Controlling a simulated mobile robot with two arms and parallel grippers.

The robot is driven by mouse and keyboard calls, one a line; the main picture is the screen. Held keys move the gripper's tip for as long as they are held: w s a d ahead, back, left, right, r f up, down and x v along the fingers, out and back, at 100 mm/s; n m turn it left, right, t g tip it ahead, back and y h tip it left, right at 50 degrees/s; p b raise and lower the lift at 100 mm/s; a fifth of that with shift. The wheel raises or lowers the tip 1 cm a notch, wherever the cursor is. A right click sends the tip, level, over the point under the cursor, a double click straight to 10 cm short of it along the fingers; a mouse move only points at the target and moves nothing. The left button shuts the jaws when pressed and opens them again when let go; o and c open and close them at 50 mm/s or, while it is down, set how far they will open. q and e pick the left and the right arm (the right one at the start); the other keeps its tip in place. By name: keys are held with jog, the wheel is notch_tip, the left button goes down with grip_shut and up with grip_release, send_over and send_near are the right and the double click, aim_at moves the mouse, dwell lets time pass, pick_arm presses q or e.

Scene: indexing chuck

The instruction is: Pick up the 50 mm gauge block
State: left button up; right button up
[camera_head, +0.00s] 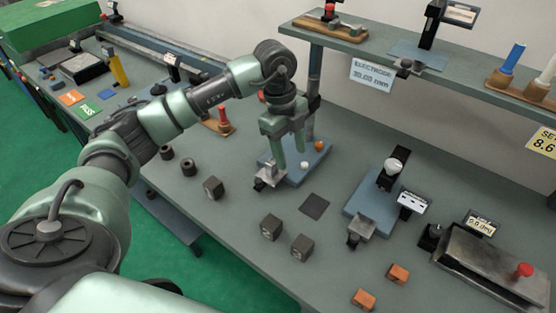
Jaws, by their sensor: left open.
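My left gripper (290,159) comes in from the left and points down, with its two green fingers apart. It is over or just in front of a blue-grey plate (311,168) that carries a small metal fixture (267,177). No block shows between the fingers. I cannot tell which thing is the 50 mm gauge block, as no such marking can be read. Dark cube-like blocks stand on the grey bench: one (213,187) left of the plate and two (271,227) (302,247) nearer the front. My right gripper is not in view.
A second blue fixture (370,205) stands right of a dark square pad (314,206). Two orange-brown blocks (398,273) (363,299) lie near the front edge. A grey box with a red knob (523,270) is at right. A raised shelf (360,45) spans the back.

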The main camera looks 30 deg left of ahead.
pick_arm(q)
jog(key=r+n+y, duration=0.1)
jog(key=y, duration=0.1)
send_over(271, 161)
jog(key=shift+s+d+r, duration=0.1)
jog(key=shift+d+r, duration=0.05)
jog(key=shift+d, duration=0.25)
jog(key=shift+s+a+f+n, duration=0.1)
jog(key=shift+a+f+n, duration=0.05)
jog(key=shift+f+n, duration=0.15)
jog(key=f+p, duration=0.1)
jog(key=f, duration=0.2)
jog(key=f+p, duration=0.2)
jog(key=f, duration=0.1)
jog(key=shift+w+a+f, duration=0.1)
jog(key=shift+w+a, duration=0.1)
jog(key=shift+f, duration=0.4)
grip_shut()
